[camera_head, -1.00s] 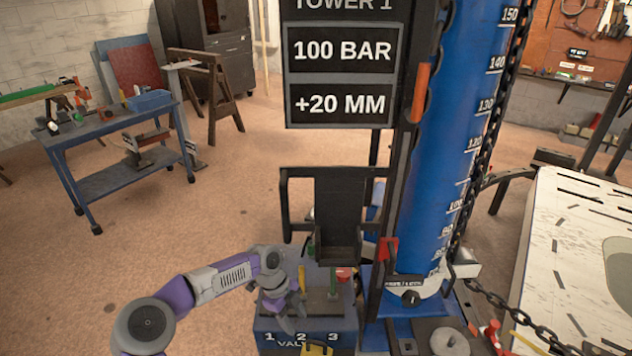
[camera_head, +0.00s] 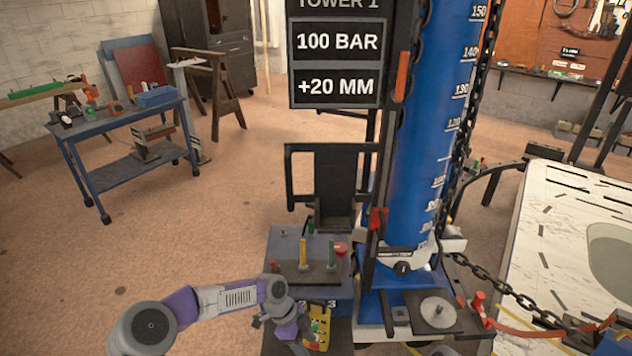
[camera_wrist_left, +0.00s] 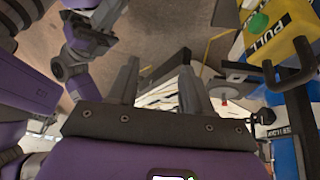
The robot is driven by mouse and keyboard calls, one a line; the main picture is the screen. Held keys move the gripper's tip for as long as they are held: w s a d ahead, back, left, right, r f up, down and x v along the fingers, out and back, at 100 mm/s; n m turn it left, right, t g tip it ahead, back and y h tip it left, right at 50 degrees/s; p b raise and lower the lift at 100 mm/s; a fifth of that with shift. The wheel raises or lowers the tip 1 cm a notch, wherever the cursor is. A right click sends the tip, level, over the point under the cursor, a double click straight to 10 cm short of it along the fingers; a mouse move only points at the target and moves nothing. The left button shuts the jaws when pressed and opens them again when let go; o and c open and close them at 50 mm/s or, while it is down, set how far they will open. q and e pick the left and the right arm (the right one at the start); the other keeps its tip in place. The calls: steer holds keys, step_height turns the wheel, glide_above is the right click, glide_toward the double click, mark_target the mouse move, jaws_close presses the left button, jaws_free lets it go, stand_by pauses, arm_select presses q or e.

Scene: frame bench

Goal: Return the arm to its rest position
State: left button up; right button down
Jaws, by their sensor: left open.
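My left arm (camera_head: 238,298) comes in from the lower left of the head view, purple and grey, bent at the elbow.
The blue tower (camera_head: 425,140) stands right of the valve box, with a chain (camera_head: 500,306) running right. A black frame (camera_head: 333,180) rises behind the box. A white slotted table (camera_head: 560,215) is at right. A blue workbench (camera_head: 125,125) is far left. Floor between is clear.

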arm_select(q)
steer(key=s+f+n+t+h, duration=0.1)
steer(key=s+f+n, duration=0.9)
steer(key=s+n, duration=0.2)
steer(key=s+a+f+n+t+y, duration=0.1)
steer(key=s+a+f+n+t, duration=0.1)
steer(key=s+a+n, duration=0.5)
steer(key=s+f+n, duration=0.1)
steer(key=s+n, duration=0.2)
steer(key=n, duration=0.1)
steer(key=shift+f+y, duration=0.15)
steer(key=shift+y, duration=0.25)
arm_select(e)
steer(key=s+d+r+m+g+h, duration=0.2)
steer(key=s+d+m+g+h, duration=0.1)
steer(key=s+d+g, duration=0.7)
steer(key=shift+d+r+h, duration=0.2)
steer(key=shift+r+h, duration=0.1)
steer(key=shift+h, duration=0.3)
